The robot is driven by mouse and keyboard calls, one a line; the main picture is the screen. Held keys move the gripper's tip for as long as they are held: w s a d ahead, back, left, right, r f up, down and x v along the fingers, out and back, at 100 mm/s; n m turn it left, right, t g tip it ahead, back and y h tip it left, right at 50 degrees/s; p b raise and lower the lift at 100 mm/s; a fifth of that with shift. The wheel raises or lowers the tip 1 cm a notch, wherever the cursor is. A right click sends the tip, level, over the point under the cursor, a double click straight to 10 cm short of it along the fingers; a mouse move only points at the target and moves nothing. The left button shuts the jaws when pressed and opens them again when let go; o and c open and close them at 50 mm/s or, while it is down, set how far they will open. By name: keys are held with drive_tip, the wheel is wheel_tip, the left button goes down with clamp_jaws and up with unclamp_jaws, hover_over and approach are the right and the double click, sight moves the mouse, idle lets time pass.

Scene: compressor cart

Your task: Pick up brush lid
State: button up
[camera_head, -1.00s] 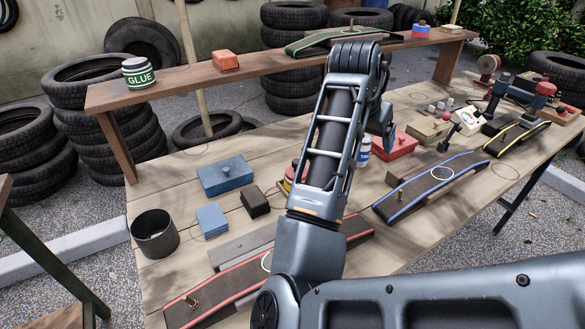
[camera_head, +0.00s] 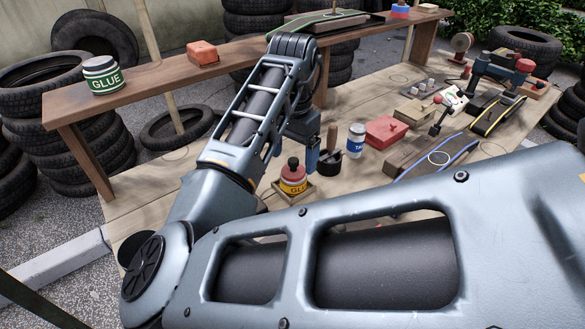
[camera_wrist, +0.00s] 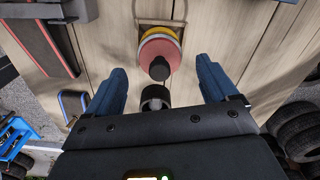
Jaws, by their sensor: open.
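The brush lid is red with a dark round knob (camera_head: 292,163). It sits on a yellow-labelled glue pot (camera_head: 293,186), which stands in a shallow square wooden holder on the table. In the wrist view the lid (camera_wrist: 160,50) shows from above, with its dark knob towards my gripper and a yellow ring behind it. My gripper (camera_wrist: 160,68) is open and empty, its two blue fingers on either side of the knob in the picture. Whether they are level with it, I cannot tell.
A black cup (camera_head: 326,166) with a wooden handle stands right of the glue pot. A white-and-blue jar (camera_head: 356,140) and a red box (camera_head: 386,131) lie further right. A raised shelf (camera_head: 150,83) bears a green GLUE jar (camera_head: 102,76).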

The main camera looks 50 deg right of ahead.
drive_tip(key=shift+f, duration=1.05)
drive_tip(key=c, duration=1.1)
drive_tip(key=shift+c, duration=0.2)
drive_tip(key=shift+r, duration=0.1)
drive_tip(key=shift+d+r, duration=0.1)
drive_tip(key=shift+r, duration=0.4)
drive_tip(key=r, duration=0.1)
drive_tip(key=s+r, duration=0.1)
drive_tip(key=r, duration=0.1)
drive_tip(key=shift+r, duration=0.25)
drive_tip(key=s+a+r, duration=0.1)
drive_tip(key=s+r, duration=0.2)
drive_tip(key=s, duration=0.2)
drive_tip(key=s+a+r+p, duration=0.1)
drive_tip(key=s+a+r, duration=0.1)
drive_tip(key=s, duration=0.3)
drive_tip(key=shift+a+r, duration=0.25)
drive_tip(key=shift+r, duration=0.4)
